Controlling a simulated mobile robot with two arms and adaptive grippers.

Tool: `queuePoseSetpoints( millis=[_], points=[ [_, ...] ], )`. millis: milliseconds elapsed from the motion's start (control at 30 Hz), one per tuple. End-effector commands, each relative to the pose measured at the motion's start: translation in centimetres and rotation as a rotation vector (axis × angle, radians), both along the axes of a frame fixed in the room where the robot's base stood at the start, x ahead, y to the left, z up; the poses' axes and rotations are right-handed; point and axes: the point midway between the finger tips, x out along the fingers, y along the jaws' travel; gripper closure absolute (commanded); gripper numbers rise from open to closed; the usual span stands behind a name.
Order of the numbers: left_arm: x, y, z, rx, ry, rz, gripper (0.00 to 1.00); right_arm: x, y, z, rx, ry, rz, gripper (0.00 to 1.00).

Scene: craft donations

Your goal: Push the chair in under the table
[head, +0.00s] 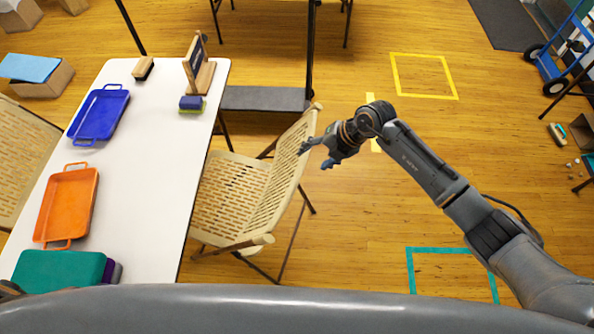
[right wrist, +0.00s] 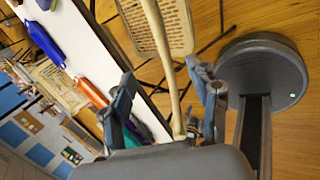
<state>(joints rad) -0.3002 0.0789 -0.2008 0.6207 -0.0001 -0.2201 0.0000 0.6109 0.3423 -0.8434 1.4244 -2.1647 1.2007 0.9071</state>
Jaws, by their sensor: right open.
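The tan folding chair (head: 232,193) with a perforated seat and back stands at the right side of the white table (head: 150,150). Its seat front is close to the table's edge, and its backrest (head: 285,175) faces away from the table. My right gripper (head: 314,157) is open beside the outer face of the backrest, near its upper end. In the right wrist view, the chair's pale back frame (right wrist: 163,55) runs between the open fingers (right wrist: 165,95). I cannot tell whether they touch it.
The table holds a blue tray (head: 78,128), an orange tray (head: 91,205) and a teal case (head: 42,270). Another tan chair (head: 22,150) stands on its left side. A dark grey platform (head: 262,98) lies beyond the near chair. Taped floor right of the chair is mostly clear.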

Motion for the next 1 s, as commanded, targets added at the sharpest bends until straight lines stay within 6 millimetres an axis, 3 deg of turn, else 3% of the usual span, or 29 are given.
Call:
queuePoseSetpoints(
  millis=[33,100,400,633,967,1000],
  points=[
    [-0.1,0.0,-2.0,0.0,0.001,0.0,0.0,0.1,0.6,-2.0,0.001,0.001,0.001,0.4],
    [-0.1,0.0,-3.4,0.0,0.002,0.0,0.0,0.3,1.3,-3.2,0.002,0.002,0.0,0.4],
    [-0.1,0.0,-7.6,0.0,0.002,0.0,0.0,1.1,4.0,-7.6,0.003,-0.001,0.001,0.4],
    [-0.1,0.0,-8.9,0.0,0.002,0.0,0.0,1.4,5.1,-9.1,0.002,0.0,-0.001,0.4],
    [-0.1,0.1,-8.9,0.001,0.002,0.001,0.0,1.4,5.3,-9.2,0.003,0.001,0.0,0.4],
    [-0.1,0.1,-8.9,0.001,0.001,0.001,0.0,1.4,5.3,-9.2,0.003,0.001,0.0,0.44]
  ],
)
